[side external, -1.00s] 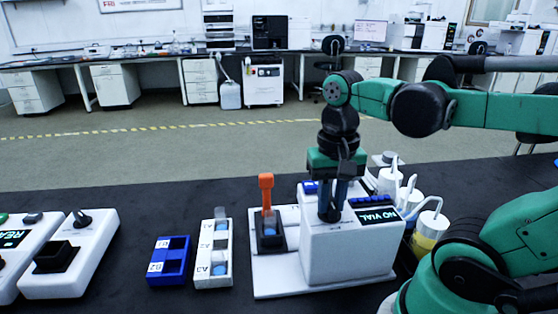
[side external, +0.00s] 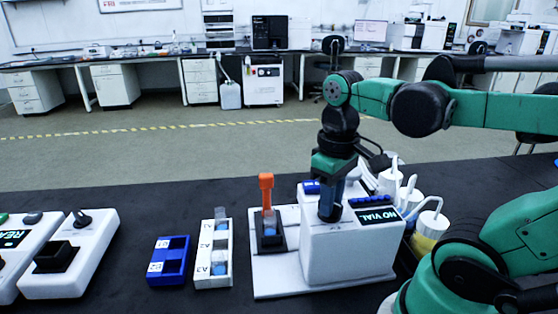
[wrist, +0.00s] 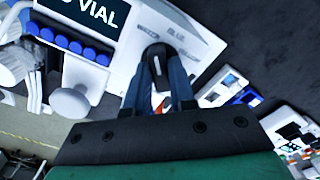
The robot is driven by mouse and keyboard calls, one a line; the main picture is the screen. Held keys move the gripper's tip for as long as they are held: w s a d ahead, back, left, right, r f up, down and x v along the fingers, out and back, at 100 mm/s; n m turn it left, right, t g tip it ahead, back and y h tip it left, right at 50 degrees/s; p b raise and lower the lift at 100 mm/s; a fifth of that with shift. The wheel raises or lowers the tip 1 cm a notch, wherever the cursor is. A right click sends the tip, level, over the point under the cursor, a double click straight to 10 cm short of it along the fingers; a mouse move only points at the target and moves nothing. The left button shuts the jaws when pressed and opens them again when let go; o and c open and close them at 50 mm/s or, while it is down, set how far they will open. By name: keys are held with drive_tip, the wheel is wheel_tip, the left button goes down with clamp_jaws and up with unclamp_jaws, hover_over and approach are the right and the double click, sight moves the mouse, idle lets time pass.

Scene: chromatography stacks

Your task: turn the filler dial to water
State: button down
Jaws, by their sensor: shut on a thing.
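The filler (side external: 345,250) is a white box on a white base, with a display reading "NO VIAL" (side external: 379,216). Its black dial (wrist: 156,60) is on the top face and shows in the wrist view; the side view mostly hides it behind my fingers. Labels "WATER" (wrist: 148,30) and "BLUE" (wrist: 177,37) are printed beyond the dial; its exact setting is hard to tell. My gripper (side external: 330,215) points down onto the filler top. In the wrist view its blue-grey fingers (wrist: 158,75) are shut on the dial, one on each side.
An orange-handled lever (side external: 266,185) stands left of the filler. A white rack (side external: 214,255) and a blue rack (side external: 168,262) are farther left, then white devices (side external: 75,262). Bottles with tubes (side external: 428,235) stand close behind the filler at right.

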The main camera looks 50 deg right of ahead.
drive_tip(key=shift+n, duration=0.8)
drive_tip(key=c, duration=0.7)
unclamp_jaws()
drive_tip(key=shift+c, duration=0.2)
drive_tip(key=shift+r, duration=2.85)
